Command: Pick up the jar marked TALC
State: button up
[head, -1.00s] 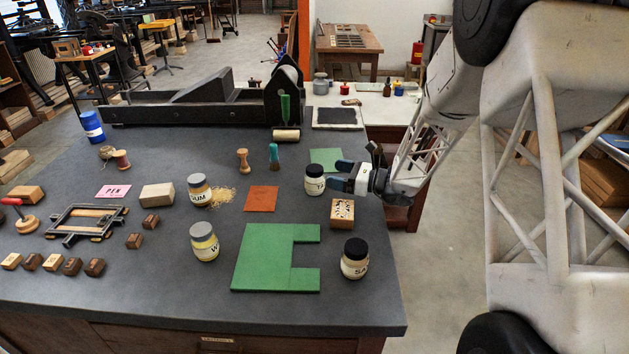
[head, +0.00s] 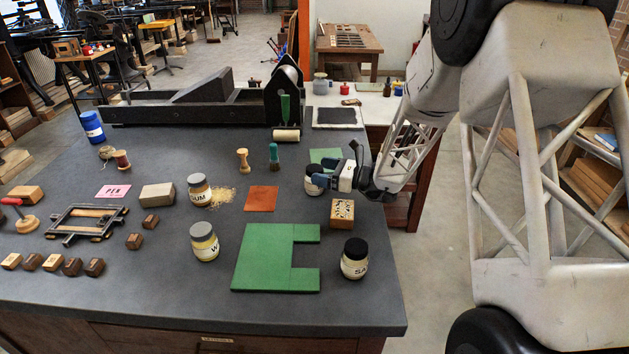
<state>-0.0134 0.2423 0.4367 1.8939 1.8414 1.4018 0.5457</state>
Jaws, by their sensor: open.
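The TALC jar (head: 312,187) is a small glass jar with a pale body and dark lid, standing near the table's right side. Its label showed "TA" earlier and is now mostly covered by my gripper. My gripper (head: 324,178) is open, with its fingers at the jar's right and upper side, overlapping it in the head view. I cannot tell whether the fingers touch the jar or stand around it.
A wooden block with a patterned top (head: 342,212) stands just in front of my gripper. The SA jar (head: 354,258), green board (head: 262,258), W jar (head: 204,241), UM jar (head: 199,189) and orange square (head: 261,199) lie nearby. A green sheet (head: 325,156) lies behind.

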jog(key=shift+x, duration=1.45)
jog(key=shift+c, duration=0.3)
jog(key=c, duration=1.1)
jog(key=shift+r, duration=5)
